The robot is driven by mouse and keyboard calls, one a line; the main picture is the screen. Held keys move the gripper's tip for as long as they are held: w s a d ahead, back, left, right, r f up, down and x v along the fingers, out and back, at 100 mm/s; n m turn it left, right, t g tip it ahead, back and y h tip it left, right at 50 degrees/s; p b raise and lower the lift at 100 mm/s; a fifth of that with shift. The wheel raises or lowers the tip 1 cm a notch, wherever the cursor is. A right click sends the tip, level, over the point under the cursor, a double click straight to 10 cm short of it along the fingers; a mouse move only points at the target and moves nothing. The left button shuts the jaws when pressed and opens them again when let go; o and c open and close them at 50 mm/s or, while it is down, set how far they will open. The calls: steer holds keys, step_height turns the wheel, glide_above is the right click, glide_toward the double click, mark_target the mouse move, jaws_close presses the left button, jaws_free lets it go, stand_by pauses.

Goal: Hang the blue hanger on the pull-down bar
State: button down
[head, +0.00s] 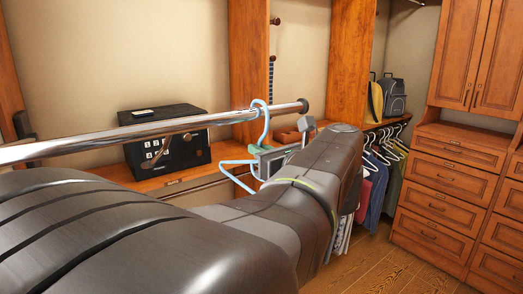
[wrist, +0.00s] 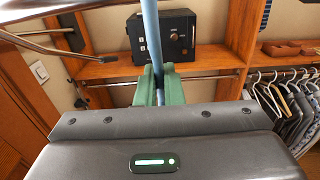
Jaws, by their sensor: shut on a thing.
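The blue hanger (head: 239,163) is light blue. In the head view its hook (head: 263,108) curves over the chrome pull-down bar (head: 160,127) near the bar's right end; whether it bears on the bar I cannot tell. My gripper (head: 272,152) is just below the bar, shut on the hanger's neck. In the wrist view the blue neck (wrist: 151,45) stands upright between the green fingertips of my gripper (wrist: 155,85). My arm hides the right part of the hanger in the head view.
A black safe (head: 165,143) stands on a wooden shelf (head: 180,178) behind the bar. A dark knob (head: 303,105) caps the bar's right end. Hanging clothes (head: 378,180), a backpack (head: 391,95) and wooden drawers (head: 445,180) are to the right. The wooden floor (head: 385,262) there is clear.

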steer(key=c, duration=1.5)
jaws_free()
steer(key=shift+s+d, duration=0.1)
steer(key=shift+b+v, duration=1.2)
steer(key=shift+v, duration=5.6)
steer(key=shift+p+x, duration=1.05)
steer(key=shift+x, duration=5.05)
